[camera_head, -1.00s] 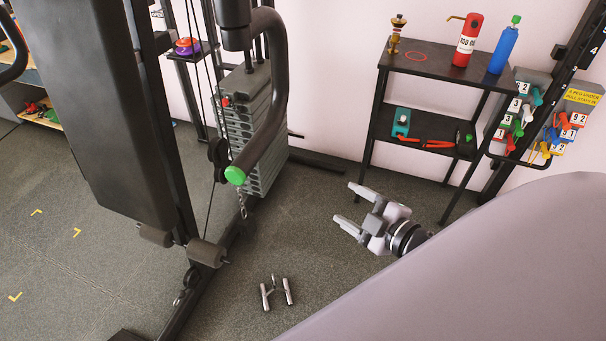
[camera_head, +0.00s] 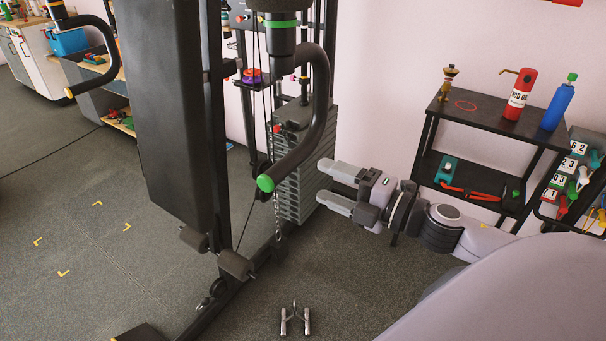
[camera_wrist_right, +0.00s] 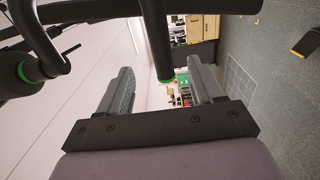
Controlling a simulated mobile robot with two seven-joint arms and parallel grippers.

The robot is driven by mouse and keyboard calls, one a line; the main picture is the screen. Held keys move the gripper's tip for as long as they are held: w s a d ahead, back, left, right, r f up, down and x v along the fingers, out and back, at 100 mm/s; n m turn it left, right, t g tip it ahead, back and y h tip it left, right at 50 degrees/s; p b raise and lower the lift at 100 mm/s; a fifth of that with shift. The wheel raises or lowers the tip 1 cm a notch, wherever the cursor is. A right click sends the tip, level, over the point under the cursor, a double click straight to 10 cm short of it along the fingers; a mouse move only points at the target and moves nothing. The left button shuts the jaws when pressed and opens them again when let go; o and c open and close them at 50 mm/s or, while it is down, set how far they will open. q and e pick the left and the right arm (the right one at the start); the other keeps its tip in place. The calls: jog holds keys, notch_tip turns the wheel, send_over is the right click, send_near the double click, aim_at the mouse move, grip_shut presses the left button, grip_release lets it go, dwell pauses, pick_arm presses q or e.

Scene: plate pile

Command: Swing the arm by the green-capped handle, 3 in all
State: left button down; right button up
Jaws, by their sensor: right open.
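The black curved arm (camera_head: 322,105) of the exercise machine hangs down and ends in a grip with a green cap (camera_head: 265,183). My right gripper (camera_head: 322,184) is open and empty, to the right of the grip in the head view, its fingers pointing left toward it. In the right wrist view, the green cap (camera_wrist_right: 165,80) and the dark grip (camera_wrist_right: 157,40) show between and beyond the two open fingers (camera_wrist_right: 160,85). The fingers appear apart from the grip. My left gripper is not in view.
A grey weight stack (camera_head: 300,165) stands close behind the grip. A black padded backrest (camera_head: 163,110) stands to the left. A black shelf (camera_head: 490,118) with bottles stands at the right. A small two-handled metal piece (camera_head: 295,322) lies on the floor.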

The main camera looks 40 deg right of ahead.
aim_at(293, 169)
jog(key=x, duration=0.5)
jog(key=shift+w+r, duration=0.1)
jog(key=shift+p+x, duration=0.9)
jog(key=shift+x, duration=1.6)
grip_shut()
